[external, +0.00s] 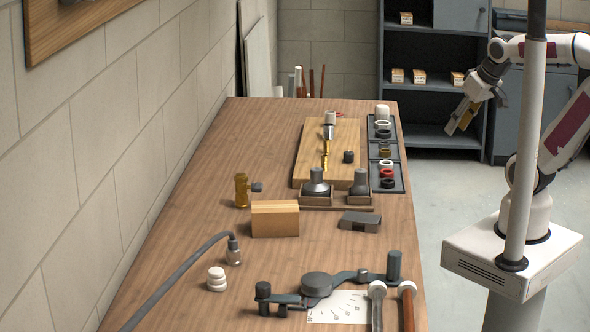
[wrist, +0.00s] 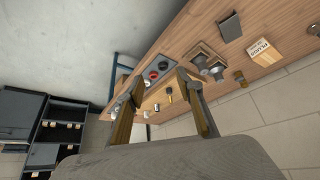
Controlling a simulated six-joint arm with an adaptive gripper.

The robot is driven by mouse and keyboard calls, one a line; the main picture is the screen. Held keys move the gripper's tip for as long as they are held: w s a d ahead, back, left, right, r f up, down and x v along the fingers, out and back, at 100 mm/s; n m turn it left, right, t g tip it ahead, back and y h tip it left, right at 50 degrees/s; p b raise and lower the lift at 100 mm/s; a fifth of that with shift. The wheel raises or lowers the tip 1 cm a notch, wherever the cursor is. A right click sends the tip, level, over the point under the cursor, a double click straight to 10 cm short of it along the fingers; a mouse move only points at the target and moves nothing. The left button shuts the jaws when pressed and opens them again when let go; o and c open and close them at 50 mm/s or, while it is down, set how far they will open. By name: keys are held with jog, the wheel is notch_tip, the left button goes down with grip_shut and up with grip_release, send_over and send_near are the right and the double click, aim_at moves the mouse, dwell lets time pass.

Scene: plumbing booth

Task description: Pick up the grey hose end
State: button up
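The grey hose (external: 180,277) lies along the left part of the wooden workbench and curves up from the front edge. Its end carries a pale metallic fitting (external: 233,251) that stands on the bench left of centre. I cannot make out the hose in the wrist view. My gripper (external: 462,116) hangs in the air beyond the bench's right edge, far from the hose end. In the wrist view my gripper's two fingers (wrist: 158,88) are spread apart with nothing between them, so it is open and empty.
Near the hose end are stacked white rings (external: 216,279), a brass cylinder (external: 241,190) and a wooden block (external: 275,219). A dark bender-like tool (external: 317,284) lies at the front. A wooden board (external: 342,136) and ring tray (external: 396,163) lie farther back. A wall borders the left.

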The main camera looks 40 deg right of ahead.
jog(key=w+a+n+t+y, duration=0.2)
jog(key=w+a+n, duration=0.1)
jog(key=w+a, duration=0.95)
jog(key=w+a+f+n+y, duration=0.35)
jog(key=w+a, duration=0.45)
jog(key=a, duration=0.5)
jog(key=n+y, duration=0.4)
jog(key=y, duration=0.2)
send_near(236, 240)
jog(key=shift+w+a+f, duration=0.1)
jog(key=shift+w+a, duration=0.3)
jog(key=shift+w, duration=0.2)
jog(key=shift+w+a+f, duration=0.15)
jog(key=shift+w+a, duration=0.3)
jog(key=shift+w, duration=0.15)
jog(key=shift+s+a+f, duration=0.2)
jog(key=shift+s+a, duration=0.15)
jog(key=shift+a, duration=0.05)
jog(key=shift+x, duration=1.25)
